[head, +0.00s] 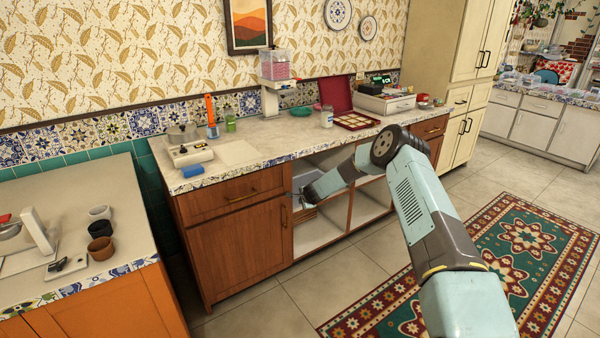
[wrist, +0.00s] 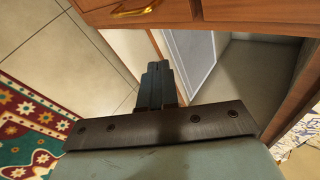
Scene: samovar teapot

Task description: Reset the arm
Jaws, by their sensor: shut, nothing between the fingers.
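My arm reaches from the lower right of the head view, bends at a dark elbow joint, and runs down to the open part of the wooden cabinet (head: 240,245). My gripper (head: 297,203) is at the front of the left open compartment; its fingertips are small and hard to make out there. In the wrist view, the dark fingers of my gripper (wrist: 157,75) are together and empty. The pale interior of the compartment (wrist: 245,70) lies ahead and to the right of them, and I cannot tell how far inside they are.
A wooden drawer with a gold handle (wrist: 135,10) is close to the fingers in the wrist view. The counter (head: 270,135) above holds a scale, jars and a red tray (head: 356,121). A patterned rug (head: 500,265) lies on the floor, with bare tiles around it.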

